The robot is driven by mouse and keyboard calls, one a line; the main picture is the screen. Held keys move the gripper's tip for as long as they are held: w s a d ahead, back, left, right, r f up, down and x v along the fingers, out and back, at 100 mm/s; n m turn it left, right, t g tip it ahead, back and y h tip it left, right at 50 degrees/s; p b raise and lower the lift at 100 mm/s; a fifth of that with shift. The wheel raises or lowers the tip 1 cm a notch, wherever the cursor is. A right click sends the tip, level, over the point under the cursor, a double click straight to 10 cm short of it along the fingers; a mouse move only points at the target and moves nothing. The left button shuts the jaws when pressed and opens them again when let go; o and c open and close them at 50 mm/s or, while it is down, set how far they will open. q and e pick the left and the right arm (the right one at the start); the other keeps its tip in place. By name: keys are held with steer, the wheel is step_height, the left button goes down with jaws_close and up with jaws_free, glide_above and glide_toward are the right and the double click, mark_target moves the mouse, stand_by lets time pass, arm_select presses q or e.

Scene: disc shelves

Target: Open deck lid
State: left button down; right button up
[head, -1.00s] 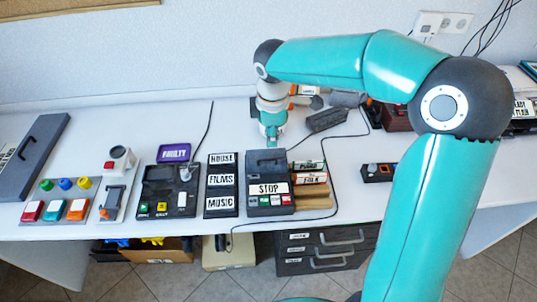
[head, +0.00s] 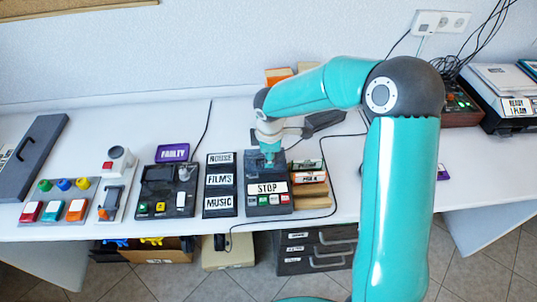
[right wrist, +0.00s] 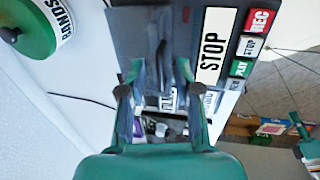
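The deck (head: 268,204) is a dark grey box with a white STOP label and small coloured keys along its front, on the table's front half. In the right wrist view, its STOP label (right wrist: 213,45) is upper right of the fingers. The deck's lid area (head: 254,158) is at its back and partly hidden by my right gripper. My right gripper (right wrist: 158,82) points down over this area, its fingers apart with a dark grey part between or below them. I cannot tell whether they touch the lid or how far it is raised. A teal part of mine at the right wrist view's lower right may be my left gripper (right wrist: 306,140).
The HOUSE, FILMS, MUSIC panel (head: 220,186) stands close left of the deck. Stacked cassettes (head: 308,178) stand close right. A black cable crosses the table beside them. A green BANDS disc (right wrist: 30,30) shows in the right wrist view. Free table lies farther right.

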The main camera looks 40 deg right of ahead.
jaws_close()
steer(key=shift+r, duration=0.1)
